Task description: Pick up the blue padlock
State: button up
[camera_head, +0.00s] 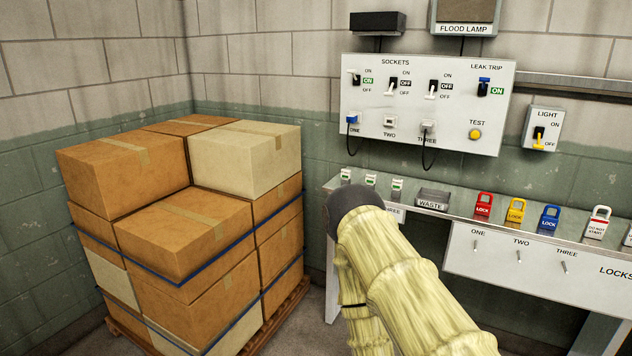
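The blue padlock (549,219) stands upright on the narrow grey shelf (460,198) at the right, marked LOCK, with its shackle at the top. It is between a yellow padlock (516,211) on its left and a white padlock (597,223) marked DO NOT START on its right. A red padlock (483,206) is further left. My arm, in a pale yellow cover with a dark rounded part, rises from the bottom middle, left of and apart from the blue padlock. My gripper does not show.
A WASTE tray (433,199) and several small white-and-green items stand left on the shelf. Pegs marked ONE, TWO and THREE are on the LOCKS panel (500,262) below. A socket panel (420,105) hangs above. Stacked boxes (185,235) fill the left.

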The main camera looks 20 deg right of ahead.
aim_at(548, 221)
jog(key=z, duration=0.9)
jog(key=i, duration=0.8)
jog(key=z, duration=0.7)
